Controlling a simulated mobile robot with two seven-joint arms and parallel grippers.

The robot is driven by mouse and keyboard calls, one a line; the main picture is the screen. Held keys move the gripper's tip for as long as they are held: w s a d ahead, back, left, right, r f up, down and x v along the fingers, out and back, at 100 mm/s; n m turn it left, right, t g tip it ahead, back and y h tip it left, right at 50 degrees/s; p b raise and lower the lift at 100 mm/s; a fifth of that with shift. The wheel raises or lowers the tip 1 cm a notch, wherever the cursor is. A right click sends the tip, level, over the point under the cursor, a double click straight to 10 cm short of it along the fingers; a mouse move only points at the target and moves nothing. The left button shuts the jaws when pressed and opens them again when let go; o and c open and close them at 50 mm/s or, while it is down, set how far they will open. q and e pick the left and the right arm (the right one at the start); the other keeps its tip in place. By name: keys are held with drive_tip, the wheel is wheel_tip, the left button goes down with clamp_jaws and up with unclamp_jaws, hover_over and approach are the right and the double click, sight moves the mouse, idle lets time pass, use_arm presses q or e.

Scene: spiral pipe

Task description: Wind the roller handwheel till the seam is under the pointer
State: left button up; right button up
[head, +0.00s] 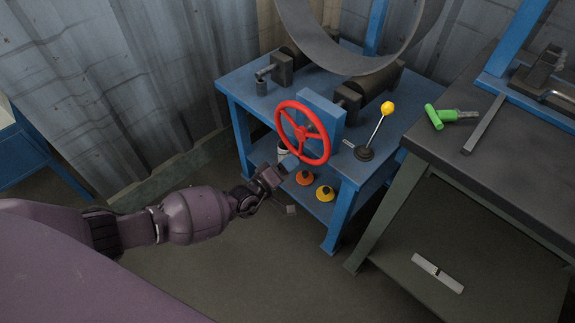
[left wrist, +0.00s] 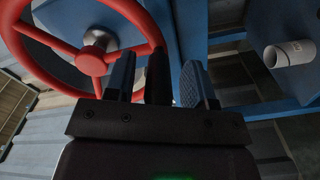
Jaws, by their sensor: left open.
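The red handwheel (head: 302,133) is mounted on the front of the blue roller stand (head: 243,86). A large grey pipe ring (head: 350,62) rests on the dark rollers (head: 378,88) above it. I cannot make out a seam or a pointer. My left gripper (head: 284,168) is just below the wheel's lower rim. In the left wrist view, its open fingers (left wrist: 158,82) are in front of the red wheel (left wrist: 92,45), near its rim. A dark upright part (left wrist: 158,75) shows between the fingers; I cannot tell whether they touch it. My right gripper is out of view.
A lever with a yellow knob (head: 388,108) stands right of the wheel. Orange and yellow round items (head: 324,193) sit on the lower shelf. A white cylinder (left wrist: 290,53) is near the gripper. A dark bench (head: 470,165) holds a green-handled tool (head: 433,117).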

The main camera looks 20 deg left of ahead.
use_arm(q)
drive_tip(key=shift+s+a, duration=0.15)
drive_tip(key=shift+s, duration=0.25)
drive_tip(key=p+v, duration=0.1)
drive_tip(key=v, duration=0.9)
drive_tip(key=shift+p, duration=0.4)
